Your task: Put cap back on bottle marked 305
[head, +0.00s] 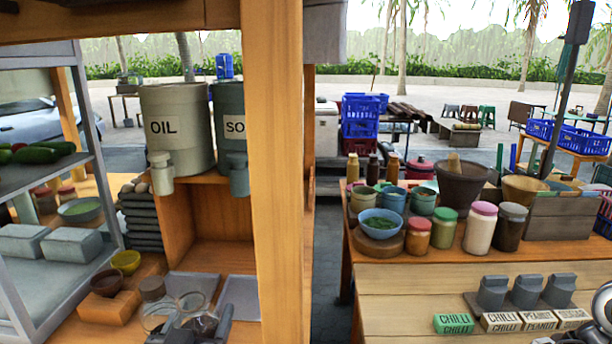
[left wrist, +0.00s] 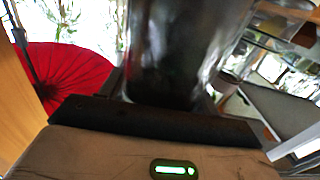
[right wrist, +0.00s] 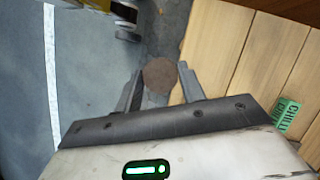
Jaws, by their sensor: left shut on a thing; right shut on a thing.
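My left gripper (head: 195,326) is low at the left counter in the head view. It is shut on a dark, glossy glass bottle (left wrist: 175,50), which fills the space above the jaws in the left wrist view. No 305 mark is readable. My right gripper (right wrist: 160,85) is shut on a small round brown cap (right wrist: 160,74), seen between its fingertips in the right wrist view. Part of my right arm shows at the lower right edge of the head view; its fingertips are not clear there. The cap and the bottle are apart.
A thick wooden post (head: 277,170) stands between the left counter and the right table. A glass jar with a brown top (head: 152,288) is close to my left gripper. Jars, a mortar (head: 462,186) and a green chilli label (head: 453,323) crowd the right table.

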